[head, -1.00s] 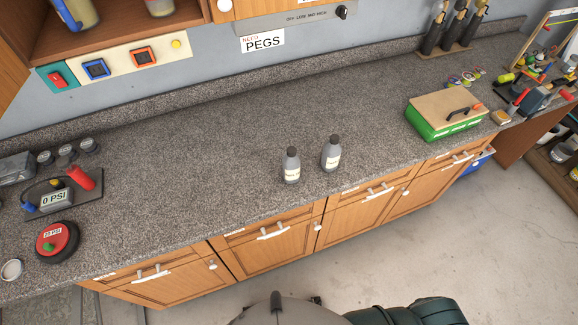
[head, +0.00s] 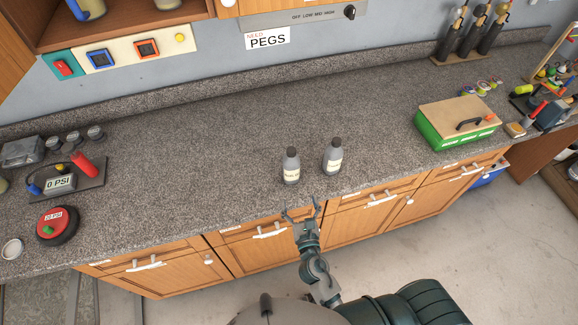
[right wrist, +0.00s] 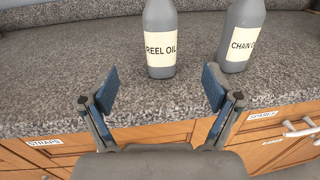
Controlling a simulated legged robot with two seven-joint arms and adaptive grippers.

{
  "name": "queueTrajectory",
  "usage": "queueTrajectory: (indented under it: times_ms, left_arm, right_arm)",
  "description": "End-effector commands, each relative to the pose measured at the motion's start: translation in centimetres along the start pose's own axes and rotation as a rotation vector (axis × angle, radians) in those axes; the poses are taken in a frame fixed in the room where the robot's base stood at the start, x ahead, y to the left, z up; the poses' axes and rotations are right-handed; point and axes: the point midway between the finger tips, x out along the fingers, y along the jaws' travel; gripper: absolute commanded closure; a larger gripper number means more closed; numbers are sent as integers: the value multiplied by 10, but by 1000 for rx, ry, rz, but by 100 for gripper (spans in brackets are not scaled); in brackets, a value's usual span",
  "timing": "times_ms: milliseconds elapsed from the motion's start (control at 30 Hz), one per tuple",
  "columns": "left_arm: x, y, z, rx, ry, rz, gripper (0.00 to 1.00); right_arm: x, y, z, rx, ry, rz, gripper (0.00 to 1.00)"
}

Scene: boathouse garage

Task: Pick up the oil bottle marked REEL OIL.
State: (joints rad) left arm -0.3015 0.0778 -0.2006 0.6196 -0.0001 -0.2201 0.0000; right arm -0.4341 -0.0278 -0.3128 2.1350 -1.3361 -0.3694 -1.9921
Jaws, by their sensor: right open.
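The oil bottle marked REEL OIL (right wrist: 161,45) stands upright on the counter in the right wrist view. It is grey with a cream label, and its top is cut off there. In the head view it is the left one of two grey bottles (head: 291,166), with a dark cap. The bottle marked CHAIN O… (right wrist: 241,38) stands just right of it; it also shows in the head view (head: 332,157). My right gripper (head: 303,207) is open and empty at the counter's front edge, short of the REEL OIL bottle. The bottle shows between its fingers (right wrist: 159,88). My left gripper is not in view.
The speckled counter (head: 190,150) is clear around the bottles. A green box with a wooden lid (head: 457,124) stands to the right. A gauge marked 0 PSI (head: 60,184) and a red round device (head: 57,224) stand at the left. Wooden drawers (head: 265,232) lie below the edge.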

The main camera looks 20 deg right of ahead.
Motion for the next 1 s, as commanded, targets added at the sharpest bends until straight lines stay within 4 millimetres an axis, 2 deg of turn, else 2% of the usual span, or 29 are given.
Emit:
queueTrajectory:
  times_ms: [100,300,567,833,1000]
  left_arm:
    - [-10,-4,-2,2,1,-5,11]
    - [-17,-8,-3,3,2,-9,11]
    - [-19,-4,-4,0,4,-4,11]
    - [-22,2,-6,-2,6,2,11]
    - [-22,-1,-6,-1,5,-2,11]
  right_arm:
    - [32,-2,4,3,-3,0,11]
    - [75,-4,1,8,0,0,11]
    - [98,-1,0,7,1,0,11]
    - [138,2,1,6,1,0,11]
    - [146,2,0,7,1,0,11]
